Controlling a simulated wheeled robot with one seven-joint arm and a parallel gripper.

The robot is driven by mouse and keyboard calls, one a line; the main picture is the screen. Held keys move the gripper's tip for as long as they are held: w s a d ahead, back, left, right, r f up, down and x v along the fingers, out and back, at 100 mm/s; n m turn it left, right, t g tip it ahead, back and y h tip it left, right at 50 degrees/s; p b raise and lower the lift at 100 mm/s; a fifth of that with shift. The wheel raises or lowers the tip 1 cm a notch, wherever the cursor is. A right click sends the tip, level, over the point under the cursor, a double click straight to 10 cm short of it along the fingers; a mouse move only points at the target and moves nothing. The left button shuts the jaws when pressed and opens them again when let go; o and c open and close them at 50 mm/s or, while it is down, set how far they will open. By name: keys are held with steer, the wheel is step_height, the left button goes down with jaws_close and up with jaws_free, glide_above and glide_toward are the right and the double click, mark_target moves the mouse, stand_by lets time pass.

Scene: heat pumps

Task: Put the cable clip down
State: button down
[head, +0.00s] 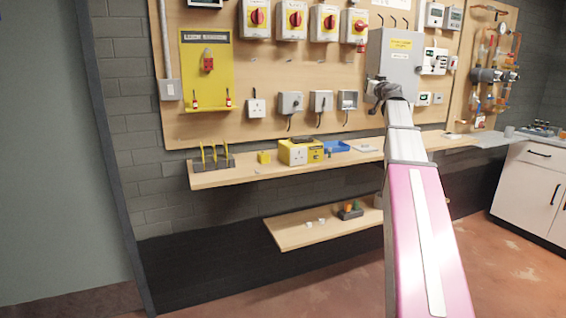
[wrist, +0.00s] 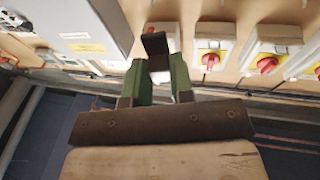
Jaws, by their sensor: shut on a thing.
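My gripper (head: 378,90) is in front of the grey wall box (head: 394,62) in the head view, raised above the shelf. In the wrist view my gripper (wrist: 165,70) has green fingers, shut on a small dark piece (wrist: 155,44), which I take as the cable clip. It sits at the fingertips, clear of any surface that I can make out. A pale patch shows between the fingers just below it; I cannot tell whether this is part of the clip. In the head view the clip is too small to make out.
The long wooden shelf (head: 240,177) carries a yellow tester (head: 298,152), a blue tray (head: 336,147) and a rack of yellow tools (head: 214,160). A lower shelf (head: 290,238) holds small white pieces and a dark tray (head: 350,211). Red-knobbed switches (head: 257,17) line the board.

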steer(key=s+a+f+h, duration=0.1)
steer(key=s+a+f, duration=0.1)
steer(key=f, duration=0.5)
steer(key=s+a+f+m+h, duration=0.1)
steer(key=s+a+f, duration=0.2)
steer(key=a+f, duration=0.2)
steer(key=s+a+f+h, duration=0.1)
steer(key=s+a+f, duration=0.2)
steer(key=f, duration=0.7)
steer(key=shift+a+m, duration=0.4)
